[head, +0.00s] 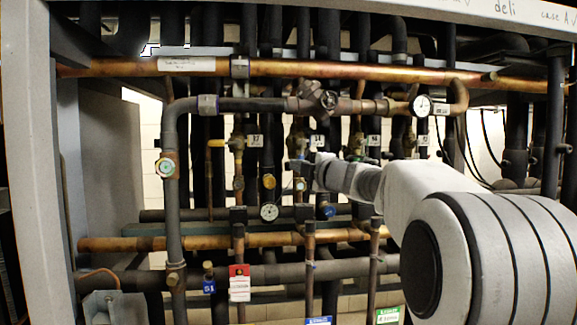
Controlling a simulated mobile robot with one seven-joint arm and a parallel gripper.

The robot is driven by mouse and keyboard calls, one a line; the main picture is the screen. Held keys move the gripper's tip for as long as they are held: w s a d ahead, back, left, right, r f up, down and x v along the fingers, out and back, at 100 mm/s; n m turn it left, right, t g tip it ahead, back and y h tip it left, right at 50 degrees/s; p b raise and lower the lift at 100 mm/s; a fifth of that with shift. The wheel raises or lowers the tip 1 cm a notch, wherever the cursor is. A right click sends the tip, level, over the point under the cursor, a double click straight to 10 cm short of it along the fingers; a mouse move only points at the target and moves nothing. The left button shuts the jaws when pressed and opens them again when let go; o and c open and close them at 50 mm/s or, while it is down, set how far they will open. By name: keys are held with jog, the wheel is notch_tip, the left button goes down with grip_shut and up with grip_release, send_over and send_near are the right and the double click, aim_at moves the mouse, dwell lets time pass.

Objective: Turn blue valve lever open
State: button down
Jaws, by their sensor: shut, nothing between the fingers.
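My arm reaches in from the right, and my gripper (296,166) is among the vertical pipes at the middle of the rack. It is small and dark here; its fingers are shut and hold nothing. I cannot clearly make out a blue valve lever; it may be hidden by my gripper or too small to tell. A small blue round part (328,211) shows on a pipe just below and right of my gripper, apart from it. A yellow-handled valve (236,143) is to the left of my gripper. Whether my gripper touches any valve is unclear.
A long copper pipe (330,70) runs across the top. A dark pipe with a gauge (421,105) runs below it. Another gauge (269,211) is below left of my gripper. A red tag (239,282) hangs lower left. Pipes crowd the space around my gripper.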

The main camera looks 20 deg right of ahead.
jog(key=shift+w+d, duration=0.15)
jog(key=shift+d, duration=0.15)
jog(key=shift+d+n+g+p, duration=0.3)
jog(key=shift+d+n+p, duration=0.45)
jog(key=shift+p, duration=0.2)
